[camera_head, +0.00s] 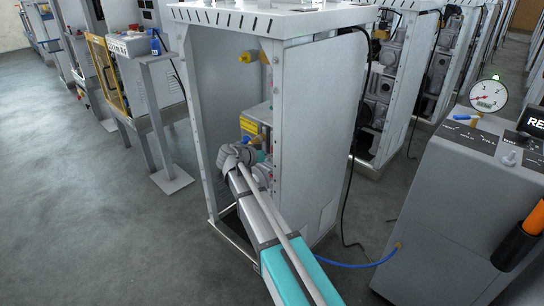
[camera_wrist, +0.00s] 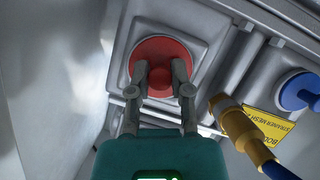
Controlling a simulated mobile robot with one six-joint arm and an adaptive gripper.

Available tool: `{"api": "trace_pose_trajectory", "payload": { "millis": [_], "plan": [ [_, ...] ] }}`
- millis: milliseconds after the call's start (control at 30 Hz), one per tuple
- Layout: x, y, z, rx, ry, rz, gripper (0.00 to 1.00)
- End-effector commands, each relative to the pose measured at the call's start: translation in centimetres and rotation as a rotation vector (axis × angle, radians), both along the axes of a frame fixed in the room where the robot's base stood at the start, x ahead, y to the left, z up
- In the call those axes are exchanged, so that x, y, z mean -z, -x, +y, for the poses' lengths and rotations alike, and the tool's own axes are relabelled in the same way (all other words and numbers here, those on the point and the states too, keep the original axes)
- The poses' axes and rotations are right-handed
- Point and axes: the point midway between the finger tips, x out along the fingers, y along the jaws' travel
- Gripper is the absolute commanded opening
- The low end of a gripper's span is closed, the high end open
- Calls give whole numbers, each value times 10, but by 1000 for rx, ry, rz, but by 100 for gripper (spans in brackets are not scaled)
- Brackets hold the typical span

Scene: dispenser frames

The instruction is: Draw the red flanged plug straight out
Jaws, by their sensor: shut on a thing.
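The red flanged plug (camera_wrist: 153,49) is a round red disc with a smaller knob at its middle, seated against a grey square housing in the wrist view. My gripper (camera_wrist: 160,76) reaches it from below in that view, its two grey fingers shut on the plug's red knob. The flange appears to lie against the housing; I cannot tell if there is a gap. In the head view my gripper (camera_head: 237,156) is inside the open white cabinet, and the plug is hidden there.
A brass fitting with a blue hose (camera_wrist: 240,128) is close to the right of my gripper. A blue knob (camera_wrist: 298,90) and a yellow label (camera_wrist: 270,125) are farther right. The white cabinet's frame (camera_head: 277,130) stands beside my arm. A gauge console (camera_head: 450,200) is at right.

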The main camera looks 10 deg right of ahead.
Motion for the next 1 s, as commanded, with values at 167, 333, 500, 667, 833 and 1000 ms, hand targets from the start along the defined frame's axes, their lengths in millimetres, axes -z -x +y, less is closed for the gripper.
{"api": "trace_pose_trajectory", "payload": {
  "millis": [167,333,500,667,833,1000],
  "plan": [
    [0,1,1,0,0,0,0],
    [0,4,5,0,0,0,0],
    [0,8,10,0,-1,1,0],
    [0,11,15,0,0,0,0],
    [0,14,20,-1,-1,0,0],
    [0,18,24,0,0,0,0]
  ]
}}
